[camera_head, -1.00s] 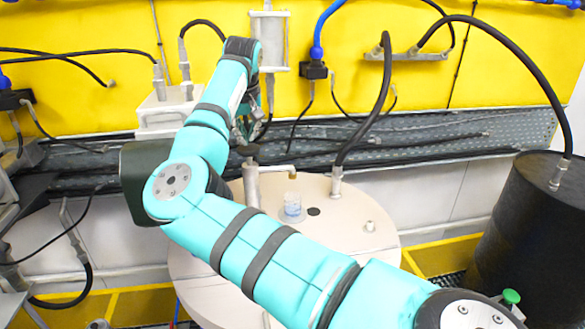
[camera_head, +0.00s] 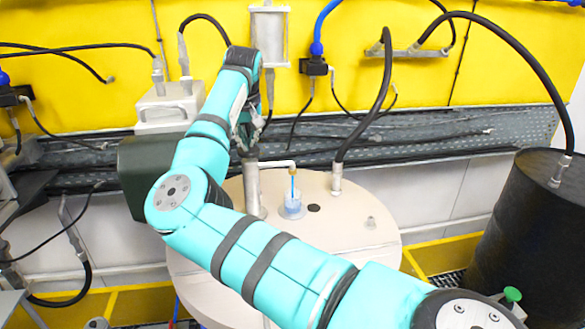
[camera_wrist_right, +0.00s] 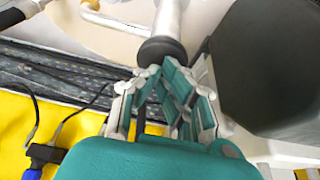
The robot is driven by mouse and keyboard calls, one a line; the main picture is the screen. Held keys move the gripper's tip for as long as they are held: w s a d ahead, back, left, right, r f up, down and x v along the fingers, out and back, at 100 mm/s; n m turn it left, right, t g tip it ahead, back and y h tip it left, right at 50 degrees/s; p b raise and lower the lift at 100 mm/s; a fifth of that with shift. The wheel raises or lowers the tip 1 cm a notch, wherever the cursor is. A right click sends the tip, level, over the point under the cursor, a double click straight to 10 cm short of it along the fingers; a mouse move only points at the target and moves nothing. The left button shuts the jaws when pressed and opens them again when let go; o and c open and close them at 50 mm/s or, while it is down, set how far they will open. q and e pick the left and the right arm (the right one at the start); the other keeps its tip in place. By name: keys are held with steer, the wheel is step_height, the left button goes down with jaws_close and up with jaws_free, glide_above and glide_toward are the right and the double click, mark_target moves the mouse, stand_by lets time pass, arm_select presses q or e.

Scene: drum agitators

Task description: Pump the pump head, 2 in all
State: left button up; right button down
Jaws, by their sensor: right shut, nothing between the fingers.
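The pump stands on the round beige drum lid (camera_head: 340,240). It has a silver column (camera_head: 252,190), a dark pump head (camera_head: 249,155) and a thin spout (camera_head: 275,163) with a brass tip. A thin blue stream runs from the tip into a small clear cup (camera_head: 293,208) that holds blue liquid. My right gripper (camera_head: 246,147) is shut and empty, with its fingertips right at the pump head. In the right wrist view the fingertips (camera_wrist_right: 160,78) meet the dark head (camera_wrist_right: 162,50); whether they touch is hard to tell. My left gripper is not in view.
A black barrel (camera_head: 535,235) with a hose stands at the right. A black hose (camera_head: 375,110) rises from the lid behind the cup. A white box (camera_head: 165,108) and a grey perforated rail (camera_head: 440,135) run along the yellow wall. The lid's right part is mostly clear.

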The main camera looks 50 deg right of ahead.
steer(key=shift+f, duration=0.8)
steer(key=shift+r, duration=0.1)
steer(key=shift+r+p, duration=1)
steer(key=shift+r, duration=1.3)
step_height(320, 180, up, 6)
